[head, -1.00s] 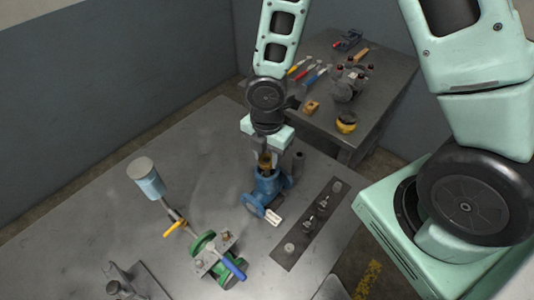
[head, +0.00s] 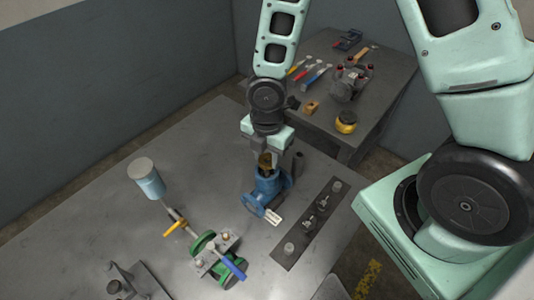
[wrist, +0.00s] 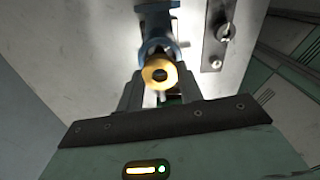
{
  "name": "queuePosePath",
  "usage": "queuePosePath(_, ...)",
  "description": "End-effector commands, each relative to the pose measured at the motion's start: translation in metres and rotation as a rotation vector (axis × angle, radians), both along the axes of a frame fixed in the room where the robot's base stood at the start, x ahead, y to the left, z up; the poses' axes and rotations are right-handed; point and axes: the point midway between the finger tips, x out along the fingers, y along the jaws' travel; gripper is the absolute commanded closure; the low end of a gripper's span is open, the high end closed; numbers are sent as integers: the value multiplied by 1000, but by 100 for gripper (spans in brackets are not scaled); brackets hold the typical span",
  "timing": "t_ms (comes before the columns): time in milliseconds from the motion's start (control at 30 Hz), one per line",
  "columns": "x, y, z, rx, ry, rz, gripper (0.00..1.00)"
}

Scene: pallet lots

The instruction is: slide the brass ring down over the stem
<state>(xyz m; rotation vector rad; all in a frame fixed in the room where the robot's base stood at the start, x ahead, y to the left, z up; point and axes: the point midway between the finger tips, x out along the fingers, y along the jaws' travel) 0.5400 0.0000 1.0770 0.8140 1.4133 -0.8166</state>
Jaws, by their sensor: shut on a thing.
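The brass ring (wrist: 148,77) is between my gripper's fingers (wrist: 160,92) in the wrist view, its round hole facing the camera. In the head view my gripper (head: 266,160) points down over a blue valve body (head: 267,188), and the ring (head: 265,161) shows as a small brass patch just above its top. The blue body (wrist: 157,22) also shows behind the ring in the wrist view. My gripper is shut on the ring. The stem is not clearly visible; I cannot tell whether it passes through the ring.
A dark strip with metal fittings (head: 289,250) lies right of the valve. A green valve assembly (head: 205,243) and a light-blue cylinder (head: 148,184) are at left. A short dark post (head: 298,162) stands close behind. A second table (head: 380,95) holds tools.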

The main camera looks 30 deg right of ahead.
Motion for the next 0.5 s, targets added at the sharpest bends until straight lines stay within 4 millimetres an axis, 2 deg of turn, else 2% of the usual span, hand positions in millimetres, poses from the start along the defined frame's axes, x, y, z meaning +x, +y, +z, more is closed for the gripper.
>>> queuePosePath(500, 0, 0, -12, 0, 0, 0, 87)
